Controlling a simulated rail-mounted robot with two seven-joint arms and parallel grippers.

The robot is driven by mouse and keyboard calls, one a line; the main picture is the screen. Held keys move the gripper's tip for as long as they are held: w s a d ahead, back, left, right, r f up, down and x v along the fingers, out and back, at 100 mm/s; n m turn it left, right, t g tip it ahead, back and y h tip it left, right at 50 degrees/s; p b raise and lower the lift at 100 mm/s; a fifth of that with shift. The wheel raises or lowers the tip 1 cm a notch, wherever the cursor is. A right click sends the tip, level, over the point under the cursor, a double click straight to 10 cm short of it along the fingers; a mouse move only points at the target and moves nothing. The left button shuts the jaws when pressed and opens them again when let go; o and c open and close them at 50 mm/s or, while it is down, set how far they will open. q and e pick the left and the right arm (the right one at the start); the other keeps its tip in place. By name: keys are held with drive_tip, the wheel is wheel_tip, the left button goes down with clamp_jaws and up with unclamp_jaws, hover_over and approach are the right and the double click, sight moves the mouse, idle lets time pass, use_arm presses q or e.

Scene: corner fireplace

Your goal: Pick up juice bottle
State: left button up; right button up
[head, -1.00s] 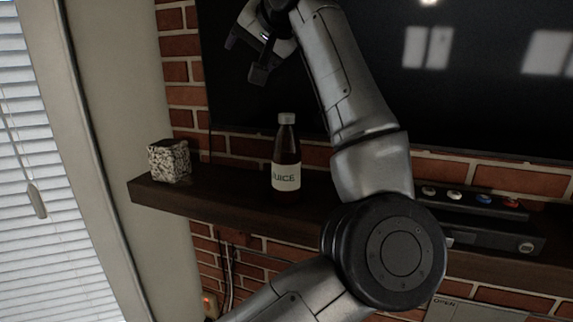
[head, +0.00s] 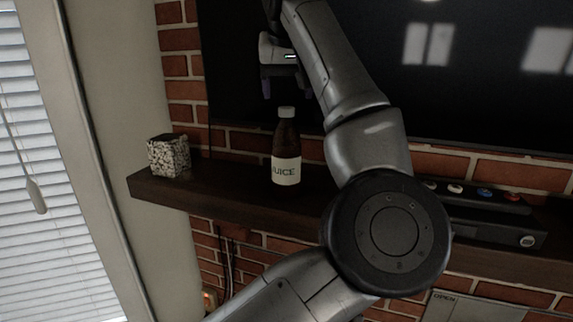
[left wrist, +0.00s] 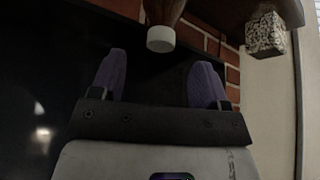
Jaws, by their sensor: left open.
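The juice bottle (head: 286,148) is dark with a white cap and a white label reading JUICE. It stands upright on the dark wooden mantel shelf (head: 232,202). My left gripper (head: 284,92) is above the bottle in the head view, fingers pointing down, open and empty. In the left wrist view the bottle's white cap (left wrist: 161,39) lies beyond and between the two purple fingertips (left wrist: 158,72), apart from them. My right gripper is not in view.
A speckled cube (head: 168,156) stands left of the bottle on the shelf. A black screen (head: 480,90) is behind my arm. A dark device with coloured buttons (head: 484,194) sits to the right. The shelf is clear between cube and bottle.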

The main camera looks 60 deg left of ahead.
sight(286, 107)
use_arm(q)
drive_tip(key=shift+p+x, duration=0.7)
drive_tip(key=shift+x, duration=2.3)
drive_tip(key=shift+s, duration=0.1)
clamp_jaws()
